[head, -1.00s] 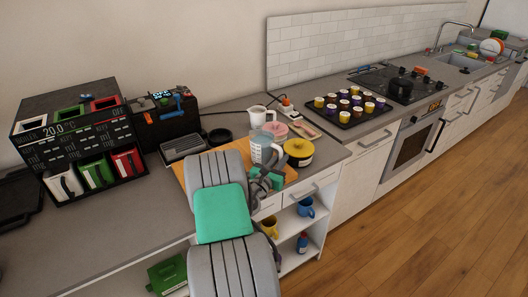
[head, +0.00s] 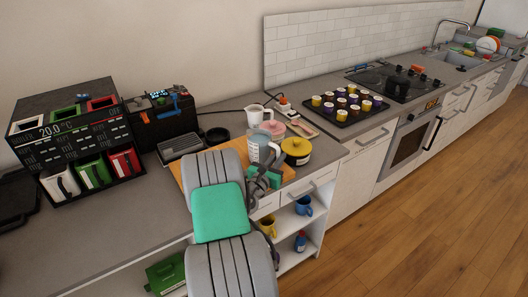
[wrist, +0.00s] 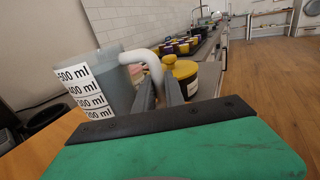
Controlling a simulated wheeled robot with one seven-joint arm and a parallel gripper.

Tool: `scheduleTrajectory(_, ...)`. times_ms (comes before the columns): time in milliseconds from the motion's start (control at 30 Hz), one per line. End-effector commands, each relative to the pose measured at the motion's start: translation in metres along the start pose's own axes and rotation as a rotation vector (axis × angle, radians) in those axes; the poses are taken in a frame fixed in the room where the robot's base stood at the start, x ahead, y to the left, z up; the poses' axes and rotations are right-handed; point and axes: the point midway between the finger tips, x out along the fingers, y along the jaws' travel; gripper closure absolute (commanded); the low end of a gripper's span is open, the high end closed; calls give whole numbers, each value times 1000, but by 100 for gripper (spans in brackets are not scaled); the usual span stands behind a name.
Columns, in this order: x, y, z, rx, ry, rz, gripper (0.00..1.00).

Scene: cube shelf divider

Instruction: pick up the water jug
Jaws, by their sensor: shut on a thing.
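The water jug (head: 262,148) is a grey see-through measuring jug with a white handle, on or just over the wooden board; I cannot tell whether its base touches. In the wrist view the jug (wrist: 112,75) fills the left side, upright, with millilitre marks facing me. Its white handle curves right and down between the two grey fingers of my gripper (wrist: 160,92). My gripper is shut on the handle. In the head view my gripper (head: 262,175) is in front of the jug, partly hidden by my arm.
A black pot with a yellow lid (head: 296,151) stands close right of the jug. A pink-lidded pot (head: 273,128) and a white mug (head: 254,114) are behind. A tray of several small jars (head: 345,105) lies farther right. The wooden board (head: 185,178) shows beside my arm.

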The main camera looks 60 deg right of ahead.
Motion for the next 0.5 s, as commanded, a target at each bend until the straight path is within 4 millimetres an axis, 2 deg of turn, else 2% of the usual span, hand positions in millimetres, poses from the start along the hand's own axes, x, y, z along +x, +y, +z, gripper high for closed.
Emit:
scheduleTrajectory(267,1,1,12,4,-6,1,100)
scheduleTrajectory(400,1,1,34,7,-8,0,100)
scheduleTrajectory(500,-13,-8,55,5,-7,1,100)
